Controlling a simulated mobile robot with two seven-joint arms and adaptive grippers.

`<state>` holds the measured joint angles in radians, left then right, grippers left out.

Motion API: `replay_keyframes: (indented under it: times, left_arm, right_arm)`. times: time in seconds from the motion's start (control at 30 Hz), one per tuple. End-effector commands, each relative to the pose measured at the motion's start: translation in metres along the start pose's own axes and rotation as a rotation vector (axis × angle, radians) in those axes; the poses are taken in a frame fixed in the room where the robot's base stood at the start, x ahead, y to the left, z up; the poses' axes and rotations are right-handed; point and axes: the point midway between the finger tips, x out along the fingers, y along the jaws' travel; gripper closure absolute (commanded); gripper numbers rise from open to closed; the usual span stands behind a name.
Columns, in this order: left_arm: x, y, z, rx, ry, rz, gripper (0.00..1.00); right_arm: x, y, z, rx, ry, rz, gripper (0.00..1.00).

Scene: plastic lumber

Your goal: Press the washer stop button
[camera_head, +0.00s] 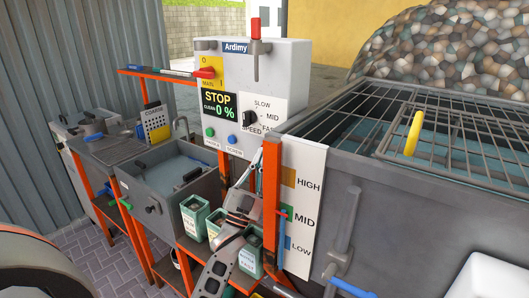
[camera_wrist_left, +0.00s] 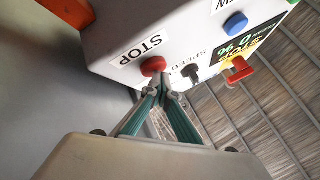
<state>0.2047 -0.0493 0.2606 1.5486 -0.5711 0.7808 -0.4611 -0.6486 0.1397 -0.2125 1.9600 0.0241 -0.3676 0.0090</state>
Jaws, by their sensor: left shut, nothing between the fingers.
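The washer control box (camera_head: 262,62) is white, with a display reading STOP and 0 %. In the left wrist view, the red stop button (camera_wrist_left: 153,65) sits on the box beside a STOP label (camera_wrist_left: 141,51). In the head view I cannot make this button out. My left gripper (camera_head: 258,156) reaches up to the box's lower right, partly hidden by an orange post. In the wrist view, the left gripper (camera_wrist_left: 161,84) is shut and empty, its fingertips at the button's lower edge. I cannot tell whether they touch it. My right gripper is not in view.
A speed knob (camera_head: 250,117), a red switch (camera_head: 205,72), a green button (camera_head: 210,132) and a blue button (camera_head: 232,140) are on the box. A grey tank (camera_head: 400,200) with a grate stands right of my left arm. Labelled bins (camera_head: 194,222) stand left of it.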

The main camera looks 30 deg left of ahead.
Motion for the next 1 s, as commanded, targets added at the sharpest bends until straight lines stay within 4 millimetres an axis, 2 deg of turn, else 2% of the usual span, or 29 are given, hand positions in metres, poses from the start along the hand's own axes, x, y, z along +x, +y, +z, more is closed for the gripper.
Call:
replay_keyframes:
  times: [0.4, 0.77, 1.0]
  left_arm:
    - [-0.012, -0.009, -0.009, 0.001, 0.0, 0.001, 1.0]
    - [-0.014, -0.01, -0.01, 0.0, 0.0, 0.0, 1.0]
    - [-0.027, -0.021, -0.021, 0.0, 0.0, 0.0, 1.0]
  right_arm:
    - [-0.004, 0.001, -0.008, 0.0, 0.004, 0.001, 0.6]
    - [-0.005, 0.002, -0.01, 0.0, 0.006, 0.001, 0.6]
    - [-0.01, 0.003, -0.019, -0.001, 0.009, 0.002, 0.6]
